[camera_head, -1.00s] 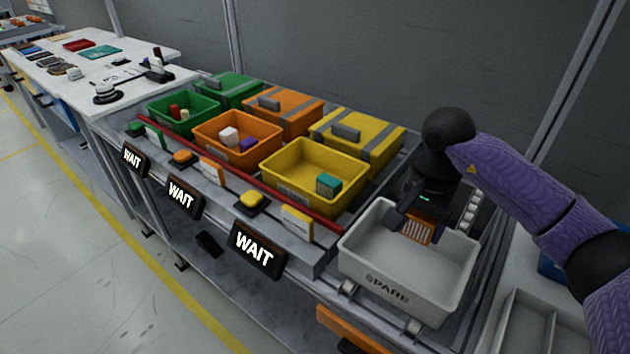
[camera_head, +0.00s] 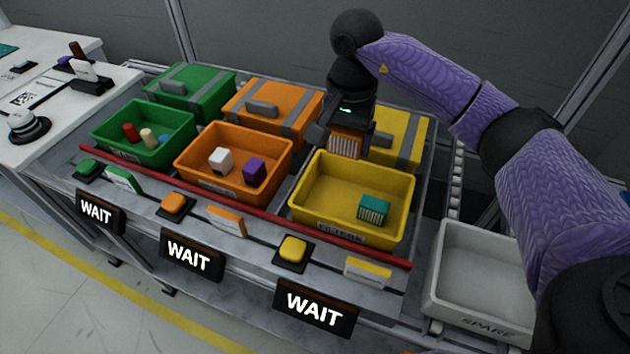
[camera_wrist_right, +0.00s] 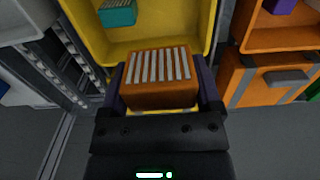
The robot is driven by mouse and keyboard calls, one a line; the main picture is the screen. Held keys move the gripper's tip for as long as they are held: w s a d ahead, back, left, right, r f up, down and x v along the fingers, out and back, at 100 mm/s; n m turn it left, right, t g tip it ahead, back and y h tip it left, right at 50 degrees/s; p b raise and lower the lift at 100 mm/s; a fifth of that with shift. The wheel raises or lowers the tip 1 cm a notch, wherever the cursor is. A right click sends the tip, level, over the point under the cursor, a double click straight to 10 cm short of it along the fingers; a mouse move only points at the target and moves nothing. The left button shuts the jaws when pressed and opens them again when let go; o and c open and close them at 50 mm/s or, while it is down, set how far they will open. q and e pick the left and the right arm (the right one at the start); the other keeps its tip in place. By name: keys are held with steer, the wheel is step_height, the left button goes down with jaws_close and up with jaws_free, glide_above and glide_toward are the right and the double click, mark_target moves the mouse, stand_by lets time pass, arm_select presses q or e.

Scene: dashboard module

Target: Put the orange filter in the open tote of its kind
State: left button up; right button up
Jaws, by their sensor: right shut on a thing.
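The orange filter (camera_head: 345,143), a block with pale ribs, is held in my right gripper (camera_head: 346,135). In the right wrist view the filter (camera_wrist_right: 160,82) sits between the two fingers of the right gripper (camera_wrist_right: 160,92). In the head view it shows over the back edge of the open yellow tote (camera_head: 310,212), which holds a teal ribbed filter (camera_head: 373,208). The open orange tote (camera_head: 190,180) holds a white block (camera_head: 220,160) and a purple block (camera_head: 254,170). The open green tote (camera_head: 105,148) holds several small pieces. My left gripper is not in view.
Closed green (camera_head: 188,92), orange (camera_head: 262,108) and yellow (camera_head: 408,140) totes stand behind the open ones. A red rail (camera_head: 240,204) runs along the front. The grey SPARE tote (camera_head: 478,312) at right looks empty. WAIT signs (camera_head: 316,308) hang in front.

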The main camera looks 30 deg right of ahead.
step_height(320, 180, down, 10)
steer(key=b, duration=0.3)
steer(key=shift+s, duration=0.15)
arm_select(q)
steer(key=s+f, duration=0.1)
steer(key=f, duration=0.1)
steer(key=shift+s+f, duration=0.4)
arm_select(e)
steer(key=shift+r, duration=0.15)
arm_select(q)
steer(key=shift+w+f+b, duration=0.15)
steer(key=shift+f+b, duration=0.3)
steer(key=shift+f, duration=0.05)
arm_select(e)
steer(key=shift+f, duration=0.65)
steer(key=o, duration=1)
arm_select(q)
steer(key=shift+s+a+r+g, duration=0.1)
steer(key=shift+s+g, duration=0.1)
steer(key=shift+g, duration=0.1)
arm_select(e)
steer(key=shift+r, duration=0.1)
